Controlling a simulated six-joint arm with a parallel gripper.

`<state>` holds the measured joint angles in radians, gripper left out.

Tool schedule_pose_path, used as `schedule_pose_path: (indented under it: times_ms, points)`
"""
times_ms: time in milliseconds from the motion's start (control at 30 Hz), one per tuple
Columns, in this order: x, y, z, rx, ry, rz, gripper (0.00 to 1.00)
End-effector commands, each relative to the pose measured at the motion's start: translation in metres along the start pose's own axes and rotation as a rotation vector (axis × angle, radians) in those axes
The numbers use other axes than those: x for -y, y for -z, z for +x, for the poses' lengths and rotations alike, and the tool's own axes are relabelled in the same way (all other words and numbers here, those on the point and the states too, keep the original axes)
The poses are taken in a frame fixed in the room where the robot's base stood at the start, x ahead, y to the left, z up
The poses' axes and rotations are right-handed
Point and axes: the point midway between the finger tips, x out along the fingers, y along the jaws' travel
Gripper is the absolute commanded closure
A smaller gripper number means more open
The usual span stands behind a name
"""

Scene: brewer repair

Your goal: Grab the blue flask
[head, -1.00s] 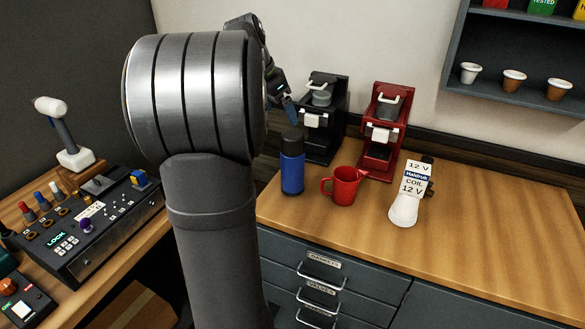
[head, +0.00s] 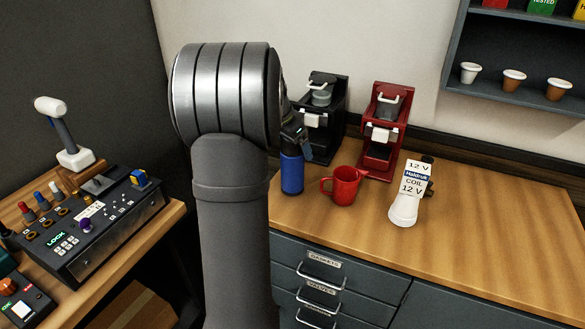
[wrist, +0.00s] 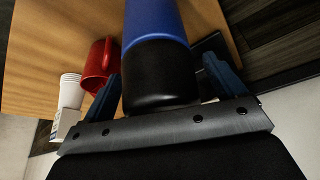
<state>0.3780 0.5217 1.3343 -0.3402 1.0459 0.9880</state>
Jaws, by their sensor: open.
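The blue flask (head: 291,174) stands upright on the wooden counter, left of the red mug (head: 343,185). In the head view its black top is largely covered by my gripper (head: 302,150). In the wrist view the flask (wrist: 153,22) runs down between my two blue fingers, its black cap (wrist: 157,78) close to the gripper's grey plate. My gripper (wrist: 168,82) is open, one finger on each side of the cap, with a visible gap on both sides.
The red mug stands close to the flask's right. A black brewer (head: 322,118) and a red brewer (head: 381,130) stand behind. A white labelled coil piece (head: 408,200) is farther right. The counter's right part is clear. A control panel (head: 95,225) is at the left.

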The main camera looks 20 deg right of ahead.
Motion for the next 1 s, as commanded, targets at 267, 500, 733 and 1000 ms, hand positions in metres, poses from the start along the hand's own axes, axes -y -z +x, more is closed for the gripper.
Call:
schedule_pose_path:
  times_ms: [267, 500, 733, 1000]
  points:
    - [0.000, 0.000, 0.001, 0.000, 0.001, 0.000, 0.24]
    - [0.000, 0.000, 0.000, 0.000, 0.001, 0.000, 0.71]
    - [0.001, 0.001, 0.000, -0.001, 0.002, 0.001, 0.87]
    - [0.001, 0.009, -0.021, -0.003, 0.004, 0.002, 0.87]
